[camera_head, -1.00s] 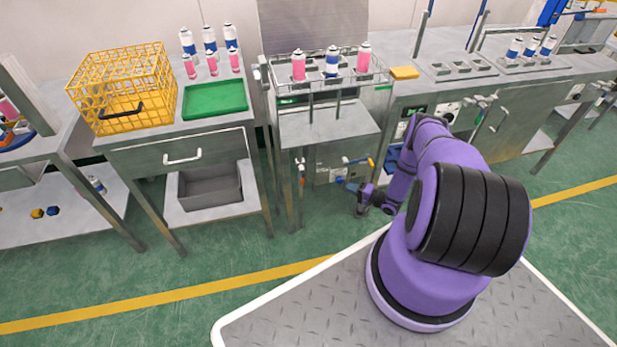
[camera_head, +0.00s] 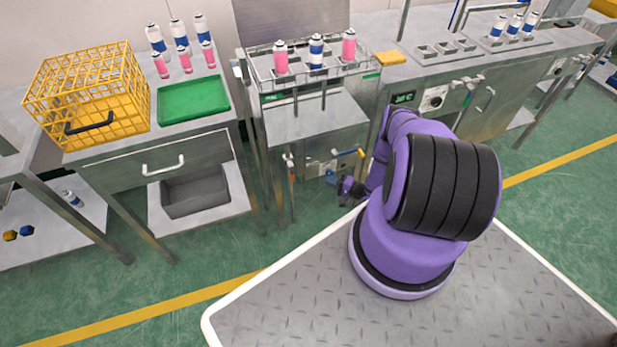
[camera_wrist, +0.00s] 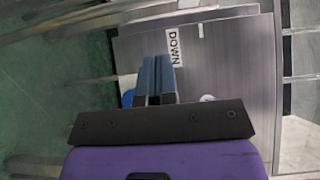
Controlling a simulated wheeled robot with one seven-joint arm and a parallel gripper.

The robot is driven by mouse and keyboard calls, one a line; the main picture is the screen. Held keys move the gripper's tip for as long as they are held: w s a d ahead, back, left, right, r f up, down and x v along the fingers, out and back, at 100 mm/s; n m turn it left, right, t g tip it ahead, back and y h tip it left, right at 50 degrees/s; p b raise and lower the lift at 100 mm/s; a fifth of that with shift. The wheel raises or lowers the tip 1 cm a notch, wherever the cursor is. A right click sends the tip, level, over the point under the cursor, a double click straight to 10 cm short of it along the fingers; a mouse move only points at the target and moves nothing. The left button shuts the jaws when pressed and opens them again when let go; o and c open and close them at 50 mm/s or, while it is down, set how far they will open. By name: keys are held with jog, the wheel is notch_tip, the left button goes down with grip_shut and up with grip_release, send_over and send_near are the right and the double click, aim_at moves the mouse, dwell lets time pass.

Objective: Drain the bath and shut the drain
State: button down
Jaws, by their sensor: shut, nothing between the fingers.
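The bath (camera_head: 300,72) is the steel tank in the middle, with a wire rack of pink and blue-and-white cans over it. My gripper (camera_head: 345,188) is low in front of the bath, apart from both handles. In the wrist view its fingers (camera_wrist: 158,78) are shut and empty, before a steel panel with a "DOWN" label (camera_wrist: 173,46).
To the left, a table bears a yellow wire basket (camera_head: 90,95) and a green tray (camera_head: 193,100), with a grey bin (camera_head: 195,192) below. A bench with a control panel (camera_head: 432,98) stands right. Green floor lies open in front.

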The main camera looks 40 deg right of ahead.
send_near(291, 171)
jog(key=w+d+f, duration=0.2)
jog(key=w+f, duration=0.1)
jog(key=w, duration=0.2)
jog(key=shift+w+a+f, duration=0.1)
jog(key=shift+w+a, duration=0.2)
jog(key=shift+a, duration=0.6)
jog(key=shift+w+a+f, duration=0.1)
jog(key=shift+w+a, duration=0.2)
jog(key=shift+a, duration=0.6)
